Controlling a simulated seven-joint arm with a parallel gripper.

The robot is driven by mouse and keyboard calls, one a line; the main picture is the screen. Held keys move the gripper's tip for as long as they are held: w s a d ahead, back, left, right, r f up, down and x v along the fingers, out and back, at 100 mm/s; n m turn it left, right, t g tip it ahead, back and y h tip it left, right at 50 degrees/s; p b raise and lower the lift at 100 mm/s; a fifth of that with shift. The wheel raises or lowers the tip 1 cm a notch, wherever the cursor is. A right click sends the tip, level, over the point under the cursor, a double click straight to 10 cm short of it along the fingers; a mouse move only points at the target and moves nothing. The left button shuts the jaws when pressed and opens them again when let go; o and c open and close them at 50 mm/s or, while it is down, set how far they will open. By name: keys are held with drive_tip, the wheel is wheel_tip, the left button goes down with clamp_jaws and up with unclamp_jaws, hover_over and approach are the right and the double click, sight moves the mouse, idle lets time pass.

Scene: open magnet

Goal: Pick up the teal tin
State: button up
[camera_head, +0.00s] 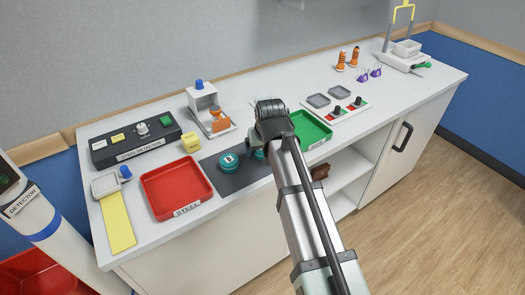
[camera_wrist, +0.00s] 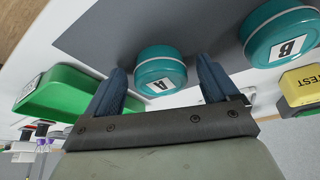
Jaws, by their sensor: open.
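Two round teal tins stand on a dark grey mat (camera_head: 240,182). The tin marked A (camera_wrist: 160,68) lies between the two blue fingers of my gripper (camera_wrist: 162,72) in the wrist view. The fingers are open, one on each side of it, and I cannot tell whether they touch it. In the head view my arm hides most of tin A (camera_head: 259,154). The tin marked B (camera_wrist: 280,32) stands apart, outside the fingers; it shows whole in the head view (camera_head: 229,163).
A yellow TEST block (camera_head: 190,143) stands near tin B. A red STEEL tray (camera_head: 176,187) is to the left and a green tray (camera_head: 309,130) to the right. A white stand (camera_head: 207,108) with an orange part is behind. The counter's front edge is close.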

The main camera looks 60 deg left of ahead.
drive_tip(key=shift+c, duration=0.2)
drive_tip(key=c, duration=1.1)
wheel_tip(320, 180, up, 9)
drive_tip(key=shift+f, duration=0.2)
drive_tip(key=shift+r, duration=0.35)
drive_tip(key=shift+s+a+r, duration=0.1)
drive_tip(key=shift+s+r, duration=0.15)
drive_tip(key=shift+s, duration=0.1)
drive_tip(key=shift+s+a+r+n+g, duration=0.4)
drive_tip(key=shift+s+a+r+n, duration=0.5)
drive_tip(key=shift+a, duration=2.5)
drive_tip(key=shift+s+a+r+n+g, duration=0.55)
drive_tip(key=shift+a+r+n, duration=0.6)
drive_tip(key=shift+a, duration=2.25)
drive_tip(key=shift+s+a+r+n+g, duration=0.25)
drive_tip(key=shift+s+a+r+n, duration=0.7)
drive_tip(key=shift+a, duration=2.45)
